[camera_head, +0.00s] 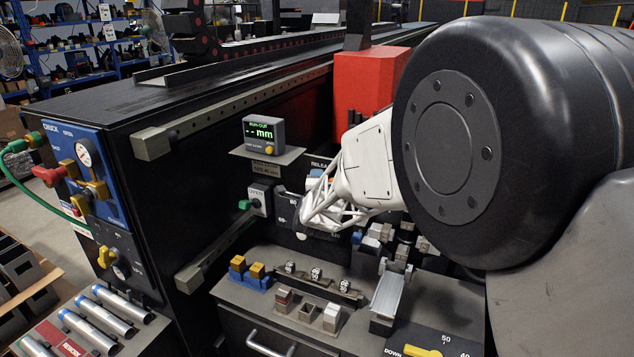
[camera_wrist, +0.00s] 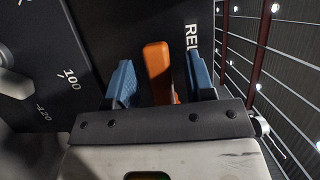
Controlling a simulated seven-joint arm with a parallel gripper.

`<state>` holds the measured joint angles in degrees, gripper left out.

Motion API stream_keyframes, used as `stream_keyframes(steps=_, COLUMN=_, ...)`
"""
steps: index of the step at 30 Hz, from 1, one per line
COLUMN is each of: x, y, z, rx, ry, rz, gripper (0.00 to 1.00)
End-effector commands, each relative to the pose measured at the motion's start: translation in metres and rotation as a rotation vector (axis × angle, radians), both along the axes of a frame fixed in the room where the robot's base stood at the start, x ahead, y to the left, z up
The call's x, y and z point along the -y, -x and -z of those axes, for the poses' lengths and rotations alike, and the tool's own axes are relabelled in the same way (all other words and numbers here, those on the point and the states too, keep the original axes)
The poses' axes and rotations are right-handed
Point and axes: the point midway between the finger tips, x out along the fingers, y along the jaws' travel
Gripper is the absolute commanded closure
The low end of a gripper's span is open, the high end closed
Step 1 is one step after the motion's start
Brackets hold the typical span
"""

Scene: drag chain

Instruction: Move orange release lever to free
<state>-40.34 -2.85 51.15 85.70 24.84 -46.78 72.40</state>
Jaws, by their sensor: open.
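The orange release lever (camera_wrist: 157,72) stands out from a dark panel in the wrist view. My gripper (camera_wrist: 160,80) has two blue fingers, one on each side of the lever. The fingers are open, with a gap on both sides of the lever; the right gap is a little narrower near the base. White lettering starting "REL" (camera_wrist: 191,40) is just right of the lever. In the head view my white wrist is in front of the panel by the partly covered release label (camera_head: 320,162), and it hides most of the lever and fingers.
A dial scale (camera_wrist: 68,75) with a grey knob is left of the lever. A run-out display (camera_head: 264,134) sits on a shelf above left. A green-handled switch box (camera_head: 260,196) is left of my wrist. A bench (camera_head: 250,300) with small blocks lies below.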

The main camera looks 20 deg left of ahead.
Motion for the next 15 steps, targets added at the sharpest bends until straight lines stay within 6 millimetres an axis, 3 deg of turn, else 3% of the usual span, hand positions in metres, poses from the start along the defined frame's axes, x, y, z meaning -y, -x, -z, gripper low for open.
stream_keyframes(steps=15, x=-0.0032, y=-0.0082, z=0.0002, rx=0.0, ry=0.0, rz=0.0, gripper=0.51)
